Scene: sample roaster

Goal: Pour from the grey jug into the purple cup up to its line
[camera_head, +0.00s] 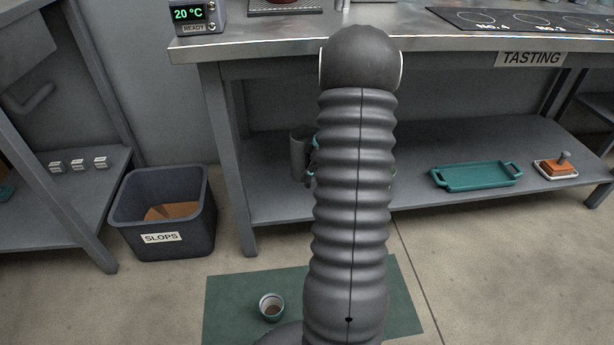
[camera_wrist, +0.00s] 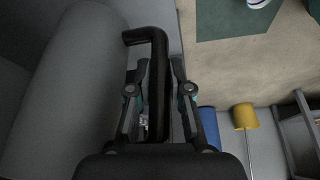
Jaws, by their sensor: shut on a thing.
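The grey jug (camera_wrist: 75,85) fills the left of the wrist view, with its black handle (camera_wrist: 158,75) between my fingers. My gripper (camera_wrist: 160,90) is shut on that handle. In the head view, part of the jug (camera_head: 298,148) shows just left of my arm, in front of the lower shelf; my arm hides the rest and most of the gripper. A small cup (camera_head: 271,307) stands upright on the green mat, with something brown inside. Its purple colour and its line are not clear. A cup's edge also shows at the top of the wrist view (camera_wrist: 257,3).
The green mat (camera_head: 232,290) lies on the floor. A slops bin (camera_head: 160,222) stands left of the bench (camera_head: 275,48). A teal tray (camera_head: 477,176) and a brown block with a knob (camera_head: 556,167) sit on the lower shelf. Blue (camera_wrist: 208,122) and yellow (camera_wrist: 245,115) things show in the wrist view.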

